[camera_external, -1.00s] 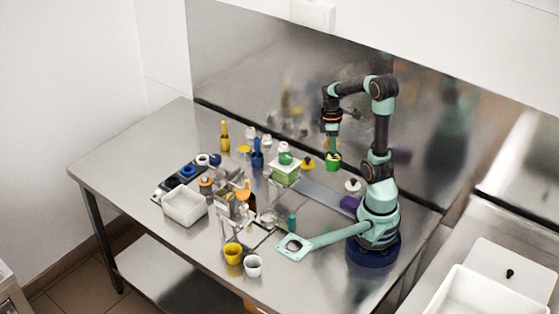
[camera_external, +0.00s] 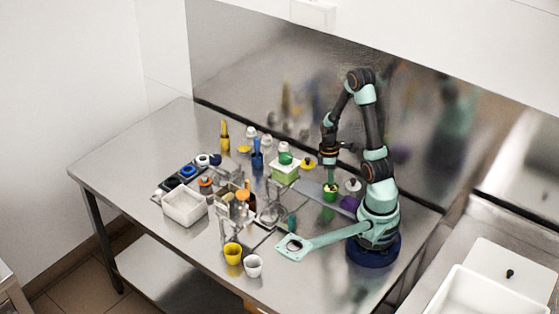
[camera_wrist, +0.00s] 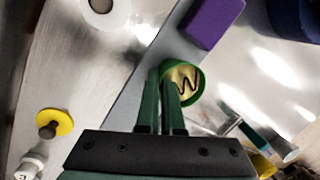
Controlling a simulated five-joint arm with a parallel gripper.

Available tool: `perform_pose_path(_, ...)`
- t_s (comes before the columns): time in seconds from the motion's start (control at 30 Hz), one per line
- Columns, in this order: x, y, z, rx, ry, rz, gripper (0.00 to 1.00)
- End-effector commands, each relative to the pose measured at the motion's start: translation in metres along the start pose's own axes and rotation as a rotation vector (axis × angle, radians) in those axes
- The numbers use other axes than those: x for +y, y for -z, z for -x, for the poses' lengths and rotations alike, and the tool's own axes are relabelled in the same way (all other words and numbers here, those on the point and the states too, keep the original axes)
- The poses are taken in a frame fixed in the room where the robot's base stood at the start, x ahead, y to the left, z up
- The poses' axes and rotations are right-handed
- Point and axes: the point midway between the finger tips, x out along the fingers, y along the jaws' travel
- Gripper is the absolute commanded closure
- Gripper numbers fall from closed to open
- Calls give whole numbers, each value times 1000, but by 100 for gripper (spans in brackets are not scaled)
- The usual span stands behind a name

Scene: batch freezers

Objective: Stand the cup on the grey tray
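The cup (camera_external: 330,194) is small and green with a yellow inside; in the wrist view (camera_wrist: 190,78) I look into its opening and see a dark zigzag mark. My gripper (camera_external: 329,178) points down and is shut on the cup's rim; in the wrist view its green fingertips (camera_wrist: 162,70) meet at the cup's left side. The grey tray (camera_external: 306,187) is a long flat strip, also in the wrist view (camera_wrist: 168,45). The cup is upright, over or close beside the tray's right part. I cannot tell whether it touches down.
A purple block (camera_external: 348,204) sits at the tray's right end. A white round piece (camera_external: 353,186) and a yellow disc with a dark knob (camera_external: 308,163) stand behind. Several bottles and cups crowd the left.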

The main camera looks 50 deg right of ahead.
Motion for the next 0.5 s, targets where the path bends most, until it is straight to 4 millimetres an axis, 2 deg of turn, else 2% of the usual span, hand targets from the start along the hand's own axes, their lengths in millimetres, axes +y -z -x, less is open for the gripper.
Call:
perform_pose_path(0.33, 0, 0, -3, -1, 1, 0, 100)
perform_pose_path(0.4, 1, 0, -2, 0, 0, 0, 69)
perform_pose_path(0.43, 1, 0, -2, 0, 0, 0, 66)
perform_pose_path(0.5, 1, 0, -2, 0, 0, 0, 66)
